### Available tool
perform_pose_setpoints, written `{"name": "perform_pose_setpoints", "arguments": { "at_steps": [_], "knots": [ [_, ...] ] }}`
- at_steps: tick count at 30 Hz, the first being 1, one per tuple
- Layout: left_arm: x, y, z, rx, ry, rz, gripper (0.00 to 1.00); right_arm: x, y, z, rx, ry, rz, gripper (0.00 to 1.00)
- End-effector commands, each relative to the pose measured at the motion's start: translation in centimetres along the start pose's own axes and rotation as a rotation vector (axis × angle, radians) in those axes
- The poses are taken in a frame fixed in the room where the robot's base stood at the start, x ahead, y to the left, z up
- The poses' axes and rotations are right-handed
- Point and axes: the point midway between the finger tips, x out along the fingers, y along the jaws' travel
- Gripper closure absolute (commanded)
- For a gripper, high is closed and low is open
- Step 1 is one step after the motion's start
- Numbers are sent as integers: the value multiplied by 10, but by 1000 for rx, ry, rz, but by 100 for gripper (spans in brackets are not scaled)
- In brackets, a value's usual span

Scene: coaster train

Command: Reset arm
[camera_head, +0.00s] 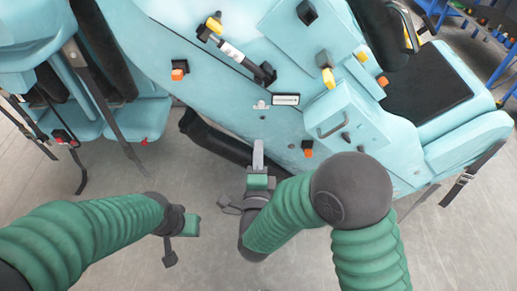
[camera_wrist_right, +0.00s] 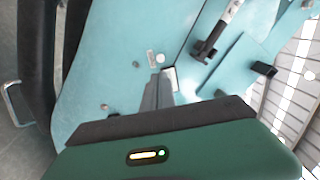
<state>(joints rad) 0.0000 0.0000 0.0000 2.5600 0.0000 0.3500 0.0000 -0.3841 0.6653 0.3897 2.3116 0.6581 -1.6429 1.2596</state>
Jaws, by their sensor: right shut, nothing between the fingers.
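My right arm, in a green ribbed sleeve, comes in from the lower right in the head view. Its gripper (camera_head: 258,155) points up toward the light-blue coaster car panel (camera_head: 215,80). The grey fingers are together with nothing between them. In the right wrist view the shut fingers (camera_wrist_right: 158,90) stand in front of the panel, near a small light plate on it. I cannot tell if they touch it. My left arm comes in from the left. Its gripper (camera_head: 190,225) is over the grey floor, apart from the car, and its fingers do not show clearly.
The panel carries a black and silver strut (camera_head: 235,55), a box with a handle (camera_head: 345,120) and several orange and yellow knobs. Black-padded seats (camera_head: 425,85) stand at right, more seats with hanging straps at left. Grey floor (camera_head: 110,180) is open between the left seats and my arms.

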Motion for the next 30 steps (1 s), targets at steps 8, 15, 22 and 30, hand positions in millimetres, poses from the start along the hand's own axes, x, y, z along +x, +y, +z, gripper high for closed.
{"name": "perform_pose_setpoints", "arguments": {
  "at_steps": [8, 15, 22, 30],
  "knots": [
    [0, 0, 0, 0, 0, 0, 64, 0, 0, 0, 0, 0, 0, 100],
    [0, 0, 0, 0, 0, 0, 64, 14, 14, -10, -160, -69, 124, 100],
    [0, 0, 0, 0, 0, 0, 64, -10, 73, -73, -744, -405, 546, 100],
    [0, 0, 0, 0, 0, 0, 64, -116, 106, -167, -1172, -844, 927, 100]
  ]
}}
